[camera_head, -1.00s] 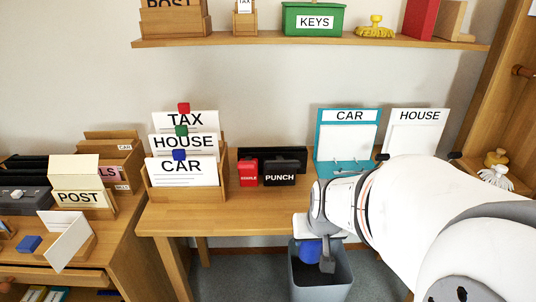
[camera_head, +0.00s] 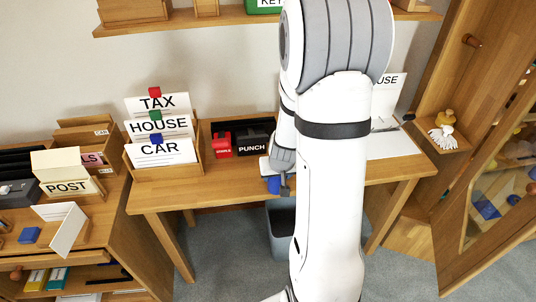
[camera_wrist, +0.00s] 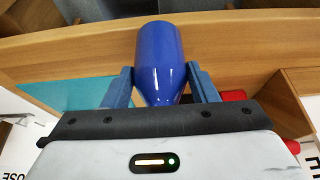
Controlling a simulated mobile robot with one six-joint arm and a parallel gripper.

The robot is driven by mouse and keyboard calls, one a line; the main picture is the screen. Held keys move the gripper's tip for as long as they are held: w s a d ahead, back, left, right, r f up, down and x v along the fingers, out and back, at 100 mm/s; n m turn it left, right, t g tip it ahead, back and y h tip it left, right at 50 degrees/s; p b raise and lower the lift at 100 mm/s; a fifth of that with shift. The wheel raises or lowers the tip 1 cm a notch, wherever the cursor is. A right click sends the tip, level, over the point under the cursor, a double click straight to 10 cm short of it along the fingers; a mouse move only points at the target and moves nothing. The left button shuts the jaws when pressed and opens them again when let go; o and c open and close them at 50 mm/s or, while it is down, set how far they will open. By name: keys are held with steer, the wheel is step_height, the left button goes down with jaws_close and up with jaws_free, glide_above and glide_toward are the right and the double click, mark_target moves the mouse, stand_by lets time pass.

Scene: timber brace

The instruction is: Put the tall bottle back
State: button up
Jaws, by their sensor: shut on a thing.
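My gripper (camera_wrist: 160,84) is shut on a blue bottle (camera_wrist: 160,48), with a finger on each side of its tapering part. The bottle's wide end points away from the wrist. In the head view, my gripper (camera_head: 280,178) is at the desk's front edge, and a small part of the blue bottle (camera_head: 273,185) shows beneath it, above the grey bin (camera_head: 282,222). My arm hides the rest and much of the desk.
The wooden desk (camera_head: 180,192) carries a card rack (camera_head: 190,165), a red stapler box (camera_head: 221,145) and a black punch (camera_head: 252,143). A wall shelf (camera_head: 215,19) runs above. An open glazed cabinet door (camera_head: 500,190) stands at the right. Desk space left of my gripper is clear.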

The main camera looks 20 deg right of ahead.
steer(key=w, duration=0.2)
steer(key=w+d, duration=0.1)
steer(key=w, duration=0.1)
steer(key=w+p, duration=0.1)
steer(key=w, duration=0.1)
steer(key=shift+w+d, duration=0.35)
steer(key=shift+d, duration=0.05)
steer(key=shift+f, duration=0.2)
steer(key=shift+c, duration=0.5)
steer(key=shift+f, duration=0.1)
steer(key=shift+s+f, duration=0.1)
steer(key=o, duration=1.3)
